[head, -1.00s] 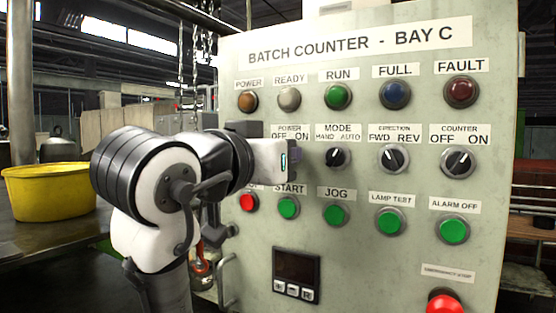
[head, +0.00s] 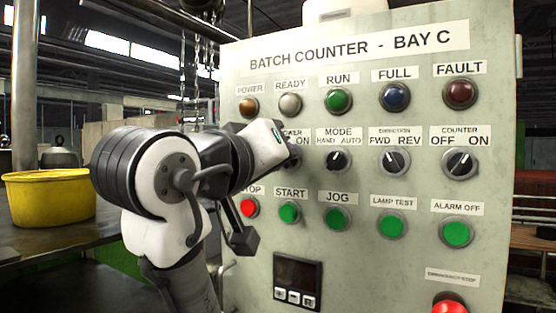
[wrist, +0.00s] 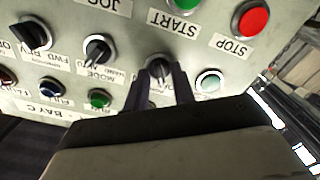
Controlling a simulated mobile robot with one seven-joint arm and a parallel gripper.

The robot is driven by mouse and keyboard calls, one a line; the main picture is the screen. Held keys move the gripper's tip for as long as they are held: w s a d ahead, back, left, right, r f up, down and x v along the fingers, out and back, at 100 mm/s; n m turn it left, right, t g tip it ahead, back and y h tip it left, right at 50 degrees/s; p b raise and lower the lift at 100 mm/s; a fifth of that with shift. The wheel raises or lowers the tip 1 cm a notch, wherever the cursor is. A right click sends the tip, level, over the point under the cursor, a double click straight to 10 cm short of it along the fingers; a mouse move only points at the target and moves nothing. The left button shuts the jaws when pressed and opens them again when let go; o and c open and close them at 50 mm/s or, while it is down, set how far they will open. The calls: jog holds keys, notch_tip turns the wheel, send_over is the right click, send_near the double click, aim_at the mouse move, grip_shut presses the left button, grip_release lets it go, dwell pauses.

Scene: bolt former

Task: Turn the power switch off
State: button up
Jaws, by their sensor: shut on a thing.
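The power switch (wrist: 159,69) is a black rotary knob with a pale collar, seen upside down in the wrist view between my two dark fingers. My gripper (wrist: 160,88) is shut on its knob. In the head view my gripper (head: 291,150) reaches the panel at the POWER OFF/ON label, tilted, and hides the knob and part of the label. Which way the knob points cannot be told. The brown POWER lamp (head: 248,107) shows above it.
The mode switch (head: 337,159) is close on the right. The red STOP button (head: 249,208) and green START button (head: 290,213) lie below. The READY lamp (head: 290,105) is above. A yellow tub (head: 48,200) stands on a table at left, apart from the panel.

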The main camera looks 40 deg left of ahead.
jog(key=o, duration=1)
jog(key=b+v, duration=0.5)
jog(key=v, duration=0.8)
jog(key=shift+s+d, duration=0.2)
jog(key=shift+s, duration=0.15)
